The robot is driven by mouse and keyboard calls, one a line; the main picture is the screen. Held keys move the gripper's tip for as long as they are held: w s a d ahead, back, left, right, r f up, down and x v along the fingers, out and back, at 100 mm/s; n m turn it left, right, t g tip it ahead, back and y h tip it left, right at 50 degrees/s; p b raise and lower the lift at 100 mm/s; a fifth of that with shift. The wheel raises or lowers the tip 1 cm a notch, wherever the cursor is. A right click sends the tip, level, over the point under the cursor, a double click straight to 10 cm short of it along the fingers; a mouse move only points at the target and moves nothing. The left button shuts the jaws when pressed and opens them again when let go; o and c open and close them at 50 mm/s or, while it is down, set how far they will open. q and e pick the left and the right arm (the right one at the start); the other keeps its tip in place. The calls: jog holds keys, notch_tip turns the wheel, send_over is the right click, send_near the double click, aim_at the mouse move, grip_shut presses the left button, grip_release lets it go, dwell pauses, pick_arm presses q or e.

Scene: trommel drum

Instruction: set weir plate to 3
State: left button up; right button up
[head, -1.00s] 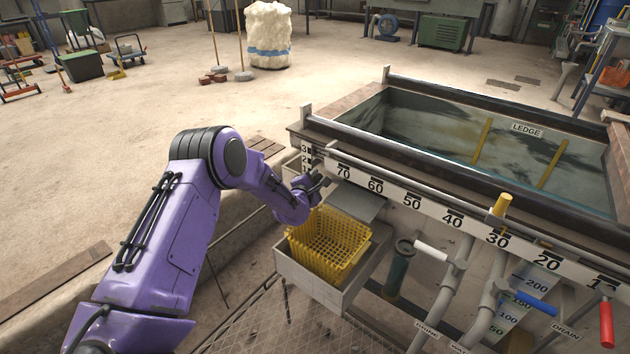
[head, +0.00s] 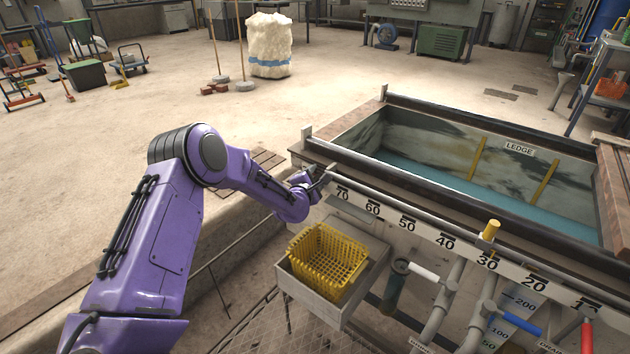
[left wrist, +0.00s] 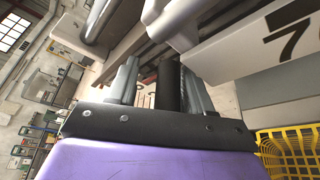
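My left gripper (head: 318,182) is at the left end of the tank's front rail, above and behind the yellow basket. It covers the spot where a small upright scale with 3 and 2 showed earlier. I cannot pick out the weir plate itself. In the left wrist view, the two grey fingers of my left gripper (left wrist: 163,82) stand apart with a dark upright piece (left wrist: 168,88) between them. I cannot tell whether they press on it. My right gripper is not in view.
The tank (head: 450,155) with teal water lies to the right. A numbered strip (head: 425,233) runs along its front with a yellow marker (head: 491,230). A yellow basket (head: 328,262) sits in a grey box (head: 302,292) below my gripper. Valve handles stand at lower right.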

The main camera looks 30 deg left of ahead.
pick_arm(q)
jog(key=shift+f, duration=0.15)
jog(key=shift+s+d, duration=0.1)
jog(key=shift+s, duration=0.05)
jog(key=p+v, duration=0.2)
jog(key=v, duration=0.8)
jog(key=shift+s, duration=0.1)
